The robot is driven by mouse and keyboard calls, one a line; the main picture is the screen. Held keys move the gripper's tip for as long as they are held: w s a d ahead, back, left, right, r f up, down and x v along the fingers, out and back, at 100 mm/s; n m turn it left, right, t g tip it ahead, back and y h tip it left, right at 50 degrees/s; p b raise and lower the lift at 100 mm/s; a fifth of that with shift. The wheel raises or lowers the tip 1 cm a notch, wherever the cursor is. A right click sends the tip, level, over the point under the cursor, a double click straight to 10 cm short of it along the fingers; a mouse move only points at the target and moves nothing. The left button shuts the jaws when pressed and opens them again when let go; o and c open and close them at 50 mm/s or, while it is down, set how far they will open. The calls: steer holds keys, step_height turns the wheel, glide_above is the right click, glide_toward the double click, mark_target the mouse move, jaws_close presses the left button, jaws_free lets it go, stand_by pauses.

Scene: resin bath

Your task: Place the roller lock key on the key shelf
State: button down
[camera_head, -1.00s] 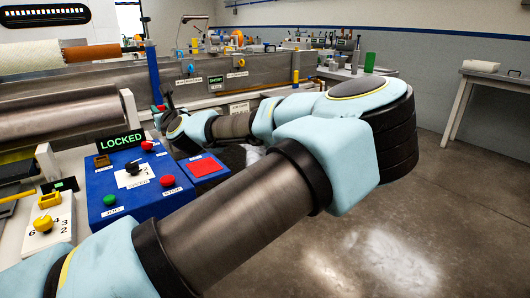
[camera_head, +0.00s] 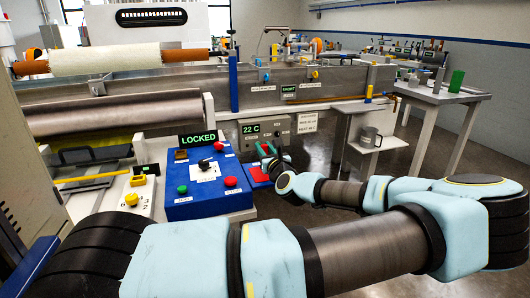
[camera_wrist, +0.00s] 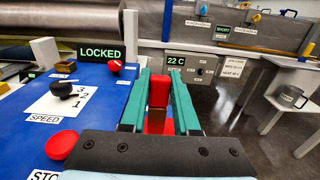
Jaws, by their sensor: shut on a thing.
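The roller lock key (camera_wrist: 158,92), with a red upper part and a brownish lower part, is between the two green fingers of my gripper (camera_wrist: 158,88) in the wrist view. My gripper also shows in the head view (camera_head: 268,155), just right of the blue control console. The key shelf, a red pad (camera_head: 258,174) on the console's right side, lies by my fingertips and is partly hidden by my gripper. Red also shows below the key in the wrist view. I cannot tell whether the key touches the pad.
The blue console (camera_head: 190,208) carries a black speed knob, red and green buttons and a small brown block (camera_head: 181,155). A LOCKED sign (camera_head: 198,139) stands behind it. A grey 22 C panel (camera_head: 265,132) is behind my gripper. A side table (camera_head: 435,94) stands at the right.

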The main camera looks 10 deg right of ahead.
steer(key=shift+a+f, duration=0.1)
steer(key=shift+f, duration=0.6)
steer(key=shift+f, duration=0.2)
steer(key=c, duration=0.7)
jaws_free()
steer(key=shift+o, duration=0.2)
steer(key=shift+r, duration=0.15)
steer(key=shift+s, duration=0.1)
steer(key=s+d+b, duration=0.1)
steer(key=s+b, duration=0.2)
steer(key=s, duration=0.8)
steer(key=shift+s+d+b, duration=0.3)
steer(key=shift+s, duration=0.05)
